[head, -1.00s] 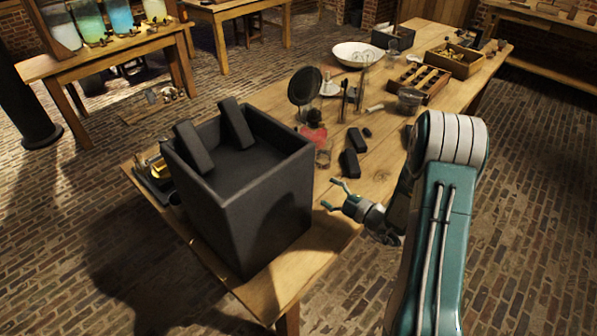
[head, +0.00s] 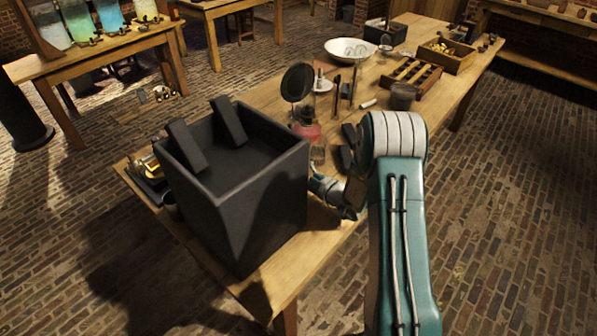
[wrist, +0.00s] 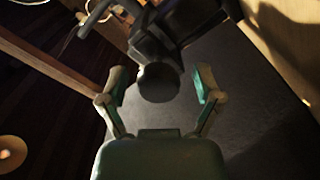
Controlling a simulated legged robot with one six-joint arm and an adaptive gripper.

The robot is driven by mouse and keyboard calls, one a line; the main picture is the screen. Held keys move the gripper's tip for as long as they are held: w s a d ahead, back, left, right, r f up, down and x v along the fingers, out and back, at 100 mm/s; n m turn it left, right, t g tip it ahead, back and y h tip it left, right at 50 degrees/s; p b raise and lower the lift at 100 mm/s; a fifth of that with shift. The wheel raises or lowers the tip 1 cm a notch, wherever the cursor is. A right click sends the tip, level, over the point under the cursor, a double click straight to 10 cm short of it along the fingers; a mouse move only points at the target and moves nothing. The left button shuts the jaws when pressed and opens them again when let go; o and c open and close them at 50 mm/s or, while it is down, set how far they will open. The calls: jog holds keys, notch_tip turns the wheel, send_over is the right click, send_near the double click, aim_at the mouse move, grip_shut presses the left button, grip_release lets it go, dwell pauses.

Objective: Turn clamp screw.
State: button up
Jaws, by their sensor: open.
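In the wrist view, a dark round knob (wrist: 158,82), which looks like the clamp screw's end, sits between the two fingers of my gripper (wrist: 161,76). The fingers are spread, with a gap on each side of the knob. The knob joins a dark clamp-like body (wrist: 185,28) above it in the picture. In the head view, my gripper (head: 318,182) is low beside the right side of the big dark box (head: 245,215), its fingertips hidden behind the box. I cannot make out the clamp screw in the head view.
The box stands on the near end of a long wooden table (head: 272,288), with two dark slabs (head: 187,145) at its top. Beyond are a round dark disc (head: 297,82), a red-filled glass (head: 308,130), a white bowl (head: 349,49) and wooden trays (head: 411,76). Brick floor surrounds the table.

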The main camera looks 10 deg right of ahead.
jog(key=shift+d, duration=0.15)
grip_shut()
jog(key=shift+n, duration=0.3)
